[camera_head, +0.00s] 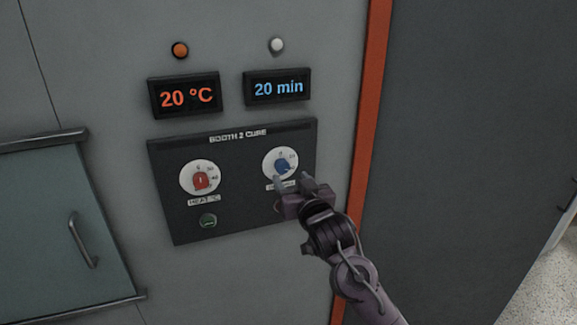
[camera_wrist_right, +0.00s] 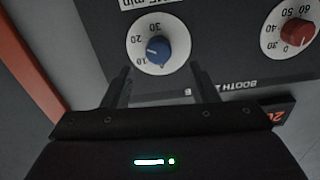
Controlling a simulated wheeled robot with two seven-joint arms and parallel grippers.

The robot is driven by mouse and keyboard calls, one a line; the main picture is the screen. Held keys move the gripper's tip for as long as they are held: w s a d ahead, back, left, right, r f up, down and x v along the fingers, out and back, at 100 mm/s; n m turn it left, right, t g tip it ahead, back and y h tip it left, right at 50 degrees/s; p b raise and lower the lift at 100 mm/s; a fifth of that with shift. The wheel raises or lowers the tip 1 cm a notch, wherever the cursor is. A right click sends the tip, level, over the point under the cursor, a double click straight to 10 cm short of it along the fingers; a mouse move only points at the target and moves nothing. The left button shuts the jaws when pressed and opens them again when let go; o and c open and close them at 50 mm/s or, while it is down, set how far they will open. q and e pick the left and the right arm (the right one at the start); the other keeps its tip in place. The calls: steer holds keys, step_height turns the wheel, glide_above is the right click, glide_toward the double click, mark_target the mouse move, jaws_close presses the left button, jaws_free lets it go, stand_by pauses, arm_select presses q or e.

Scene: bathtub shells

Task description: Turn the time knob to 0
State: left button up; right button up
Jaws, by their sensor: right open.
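The time knob (camera_head: 283,168) is blue on a round white dial, at the right of the dark panel. The display (camera_head: 279,87) above it reads 20 min. The knob also shows in the right wrist view (camera_wrist_right: 158,49), where the panel looks upside down; its pale mark points left, on the side of the 20. My right gripper (camera_head: 291,181) is just below and in front of the knob. In the wrist view its open fingers (camera_wrist_right: 160,72) are spread to either side below the dial, with nothing between them. My left gripper is out of view.
A red heat knob (camera_head: 201,181) sits left of the time knob, under a 20 °C display (camera_head: 186,96). A green button (camera_head: 208,221) is below it. An orange strip (camera_head: 366,130) runs right of the panel. A door with a handle (camera_head: 83,241) is at left.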

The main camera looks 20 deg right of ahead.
mark_target(284, 168)
steer(key=w+p, duration=0.1)
steer(key=w, duration=0.3)
steer(key=shift+w+r, duration=0.1)
steer(key=shift+w+p, duration=0.3)
steer(key=shift+w, duration=0.3)
steer(key=shift+c, duration=0.6)
steer(key=c, duration=0.9)
steer(key=shift+o, duration=0.2)
